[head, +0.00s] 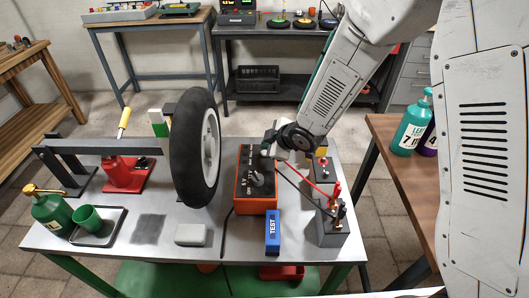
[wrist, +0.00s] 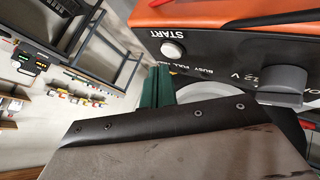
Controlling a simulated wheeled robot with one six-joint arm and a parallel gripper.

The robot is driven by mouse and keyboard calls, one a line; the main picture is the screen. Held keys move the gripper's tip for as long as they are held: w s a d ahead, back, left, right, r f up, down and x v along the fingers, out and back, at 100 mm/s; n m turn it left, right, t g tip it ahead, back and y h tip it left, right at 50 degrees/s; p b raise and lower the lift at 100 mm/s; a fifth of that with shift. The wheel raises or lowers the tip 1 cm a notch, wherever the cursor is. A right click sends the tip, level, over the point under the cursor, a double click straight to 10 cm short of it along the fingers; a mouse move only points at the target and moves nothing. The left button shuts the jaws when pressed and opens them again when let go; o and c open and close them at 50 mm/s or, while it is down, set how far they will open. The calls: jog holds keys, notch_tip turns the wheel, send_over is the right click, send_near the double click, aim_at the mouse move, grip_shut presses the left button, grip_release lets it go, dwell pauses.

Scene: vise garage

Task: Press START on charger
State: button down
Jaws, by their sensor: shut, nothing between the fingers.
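The charger (head: 257,204) is an orange box with a black top panel on the metal bench, right of the upright wheel. In the wrist view its panel (wrist: 222,60) fills the upper right. The round white START button (wrist: 172,48) sits beside the word START, near a grey knob (wrist: 282,80). My gripper (head: 268,148) is shut and empty, over the far end of the charger. In the wrist view a grey body with a black edge covers the lower half. The START button is uncovered there; I cannot tell whether my fingertips touch the charger.
The tyre (head: 195,148) stands close on the charger's left. Red and black leads run right to a grey battery (head: 333,236). A blue TEST block (head: 272,232) lies in front of the charger. A grey block (head: 191,234) lies left of it. A brown table (head: 395,150) stands at right.

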jog(key=shift+f, duration=0.1)
jog(key=shift+f, duration=0.35)
jog(key=shift+f, duration=0.4)
dwell(0.9)
jog(key=shift+r, duration=0.85)
jog(key=shift+r, duration=0.1)
jog(key=shift+r, duration=2.45)
